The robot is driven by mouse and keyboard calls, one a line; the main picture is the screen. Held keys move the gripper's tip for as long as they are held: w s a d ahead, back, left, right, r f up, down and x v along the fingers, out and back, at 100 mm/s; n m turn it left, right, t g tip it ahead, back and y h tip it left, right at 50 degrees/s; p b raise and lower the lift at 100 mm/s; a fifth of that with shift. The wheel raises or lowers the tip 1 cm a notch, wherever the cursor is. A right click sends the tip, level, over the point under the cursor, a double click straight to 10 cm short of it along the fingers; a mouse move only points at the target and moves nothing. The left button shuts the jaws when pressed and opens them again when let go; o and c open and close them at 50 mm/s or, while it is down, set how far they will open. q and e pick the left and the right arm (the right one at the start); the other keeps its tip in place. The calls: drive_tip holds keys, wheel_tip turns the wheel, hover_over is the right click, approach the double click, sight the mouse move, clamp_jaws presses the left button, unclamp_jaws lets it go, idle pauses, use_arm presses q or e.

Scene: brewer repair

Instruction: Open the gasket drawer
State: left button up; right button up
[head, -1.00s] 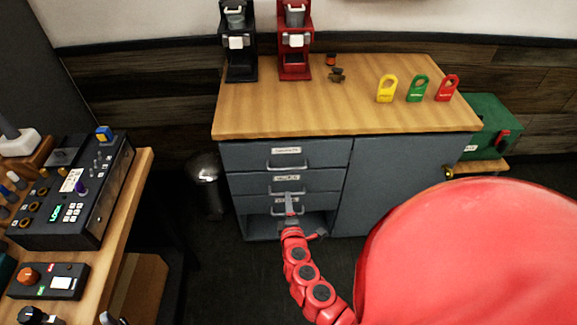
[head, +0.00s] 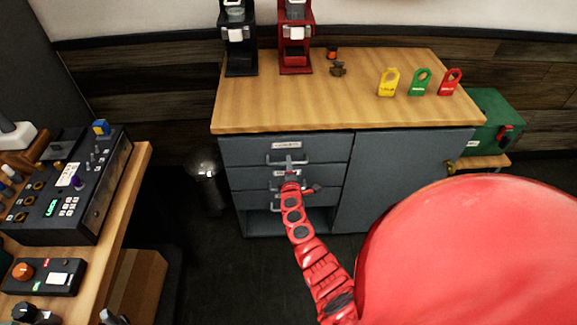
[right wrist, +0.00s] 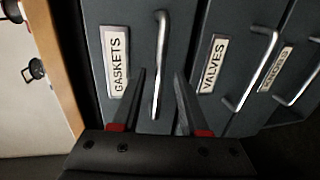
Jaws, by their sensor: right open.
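The gasket drawer (head: 268,149) is the top drawer of the grey cabinet and is shut. Its "GASKETS" label (right wrist: 116,62) and its metal bar handle (right wrist: 160,65) show in the right wrist view. My right gripper (head: 290,162) is open in front of this drawer. In the right wrist view its two fingers (right wrist: 158,92) stand on either side of the handle's lower end in the picture; I cannot tell whether they touch it. My left gripper is not in view.
The valves drawer (right wrist: 215,65) and a third labelled drawer (right wrist: 279,68) lie below. The wooden counter (head: 330,105) holds two brewers and yellow, green and red tags. A bench (head: 125,215) with a control box stands at left. A bin (head: 206,180) stands beside the cabinet.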

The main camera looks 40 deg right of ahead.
drive_tip(key=shift+x, duration=0.95)
clamp_jaws()
idle(0.8)
